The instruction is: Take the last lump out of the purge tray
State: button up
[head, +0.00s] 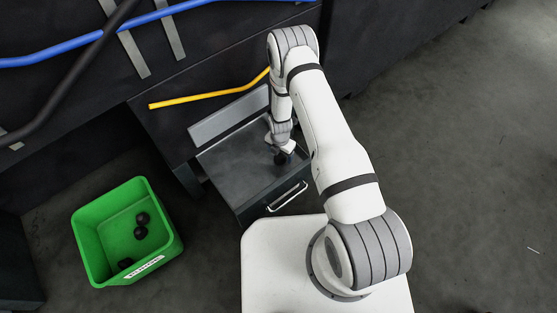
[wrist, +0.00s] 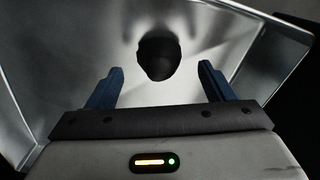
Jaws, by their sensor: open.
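A grey metal purge tray (head: 228,178) with a handle at its front sits below the dark machine. In the wrist view, the tray floor (wrist: 95,48) shows bright metal with walls at both sides. One black lump (wrist: 158,55) lies on it, just beyond and between my fingertips. My gripper (wrist: 160,80) is open, with a blue finger on each side and nothing between them. In the head view, my gripper (head: 283,157) is down inside the tray, and the lump is mostly hidden by it.
A yellow hose (head: 195,100) runs above the tray. Blue and black pipes cross the upper left. The floor at right is clear.

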aim_at(280, 156)
notch_tip(280, 156, down, 3)
jog(key=shift+f+b, duration=0.1)
jog(key=shift+b, duration=0.3)
jog(key=shift+c, duration=0.2)
jog(key=c, duration=1)
